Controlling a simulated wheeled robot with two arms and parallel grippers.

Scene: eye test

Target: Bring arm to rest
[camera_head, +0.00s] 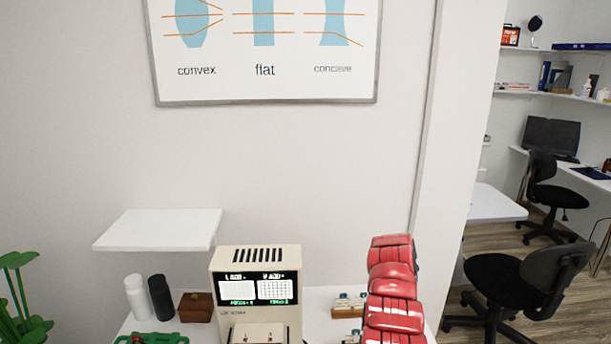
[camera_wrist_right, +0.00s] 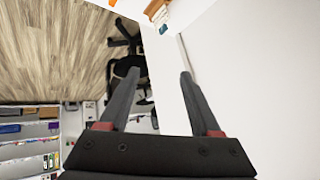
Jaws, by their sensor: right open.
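My right gripper (camera_wrist_right: 160,74) shows in the right wrist view with its two dark fingers spread apart. Nothing is between the fingers. Behind them are a white wall, wood floor and a black chair, all at a distance. In the head view a red segmented arm (camera_head: 393,292), which looks like my right arm, rises at the lower right in front of the table. Its gripper cannot be made out there. My left arm and left gripper are not in view.
A beige device (camera_head: 257,258) with a display stands on the white table. Left of it are a white bottle (camera_head: 136,297), a black bottle (camera_head: 161,298) and a brown box (camera_head: 196,307). A white shelf (camera_head: 158,230) juts from the wall. Black office chairs (camera_head: 530,285) stand at right.

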